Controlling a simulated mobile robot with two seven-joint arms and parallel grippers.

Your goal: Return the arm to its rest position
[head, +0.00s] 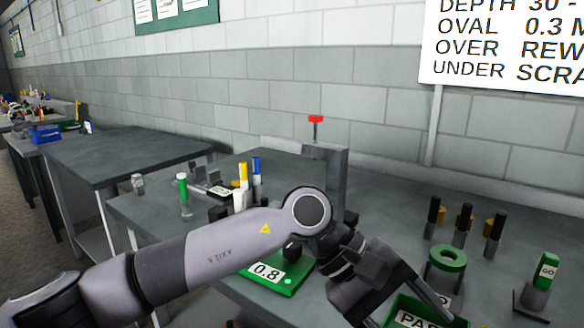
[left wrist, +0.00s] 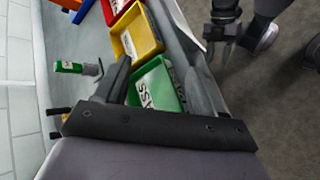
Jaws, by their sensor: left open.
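My left arm (head: 215,250) reaches across the table from the left in the head view. Its gripper (head: 425,300) points down to the right, near a green PASS bin (head: 455,322). In the left wrist view my left gripper (left wrist: 155,75) has its fingers apart, with nothing held between them. The green bin (left wrist: 182,98) lies below and between the fingers in that view. What seems to be my right gripper (left wrist: 222,40) hangs over the floor beside the table; its opening is unclear.
The grey table (head: 380,210) bears a green 0.8 base (head: 290,280), a post with a red top (head: 316,121), a green ring (head: 447,257) and a GO gauge (head: 545,270). Yellow (left wrist: 140,35) and red bins (left wrist: 115,8) adjoin the green one. Floor (left wrist: 270,100) is clear.

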